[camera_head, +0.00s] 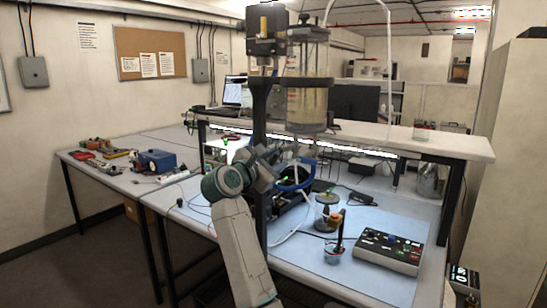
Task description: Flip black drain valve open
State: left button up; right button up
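A clear sealed cylinder (307,98) with cloudy liquid is held upright on a dark stand (259,120) at the middle of the bench. A dark fitting (305,128) closes its bottom end. The black drain valve cannot be told apart from the dark parts below the cylinder.
A control box (390,250) with coloured buttons lies on the blue mat (310,262). A cup of tools (334,250) and a small glass vessel (326,215) stand beside it. A raised shelf (400,142) runs behind. Tools and a blue device (155,161) lie on the left table.

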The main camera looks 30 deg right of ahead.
grip_shut()
jog(key=shift+s+f+n, duration=0.1)
jog(key=shift+n, duration=0.2)
jog(key=shift+s+d+f+n+b, duration=0.15)
jog(key=shift+n+b, duration=0.2)
jog(key=shift+n, duration=0.25)
jog(key=shift+s+n+b, duration=0.15)
jog(key=shift+n+b, duration=0.2)
jog(key=shift+n, duration=0.25)
jog(key=shift+s+d+n, duration=0.1)
jog(key=shift+s+n, duration=0.15)
jog(key=shift+n, duration=0.7)
jog(key=shift+s+d+n, duration=0.1)
jog(key=shift+s+n, duration=0.1)
jog(key=shift+n, duration=0.75)
grip_release()
